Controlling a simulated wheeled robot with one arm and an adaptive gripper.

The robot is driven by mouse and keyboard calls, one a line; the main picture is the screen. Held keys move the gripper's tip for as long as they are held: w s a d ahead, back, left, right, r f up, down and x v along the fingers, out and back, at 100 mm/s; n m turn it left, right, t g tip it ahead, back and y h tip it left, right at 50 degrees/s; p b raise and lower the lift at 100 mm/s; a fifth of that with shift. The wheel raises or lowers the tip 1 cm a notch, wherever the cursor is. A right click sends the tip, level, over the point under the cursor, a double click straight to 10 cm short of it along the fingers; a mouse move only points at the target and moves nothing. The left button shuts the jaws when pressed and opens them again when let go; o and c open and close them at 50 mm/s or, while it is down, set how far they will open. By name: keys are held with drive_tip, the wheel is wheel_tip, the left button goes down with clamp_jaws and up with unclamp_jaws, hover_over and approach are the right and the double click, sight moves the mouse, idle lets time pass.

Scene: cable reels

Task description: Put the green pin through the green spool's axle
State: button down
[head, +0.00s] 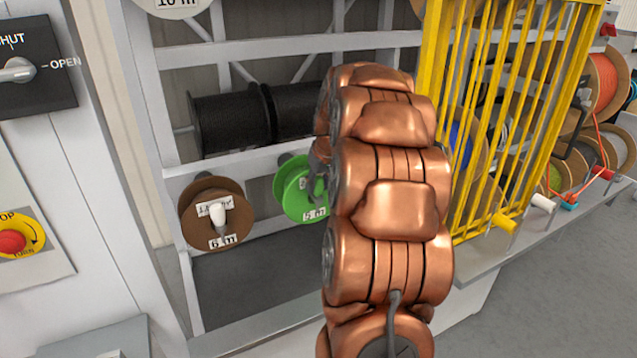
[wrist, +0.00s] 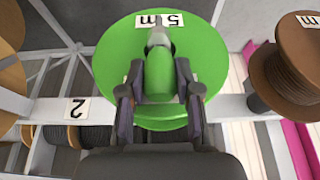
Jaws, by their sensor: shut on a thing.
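The green spool (head: 296,190) hangs on the rack in the head view, its face marked "5 m". It fills the upper middle of the wrist view (wrist: 205,60), where the label is upside down. My gripper (wrist: 160,78) is shut on the green pin (wrist: 159,72), right in front of the spool's face. A grey piece shows just beyond the pin, close to the label. I cannot tell whether the pin's end is inside the axle. In the head view, my arm hides most of my gripper (head: 319,168) and the pin.
A brown spool (head: 214,205) marked "6 m", with a white pin knob, hangs left of the green one; it shows at right in the wrist view (wrist: 298,62). Black reels (head: 230,120) sit above. A yellow barred gate (head: 490,110) stands to the right. The shelf below is open.

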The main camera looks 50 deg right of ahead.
drive_tip(key=c, duration=0.7)
unclamp_jaws()
drive_tip(key=v, duration=1.2)
drive_tip(key=shift+a, duration=0.1)
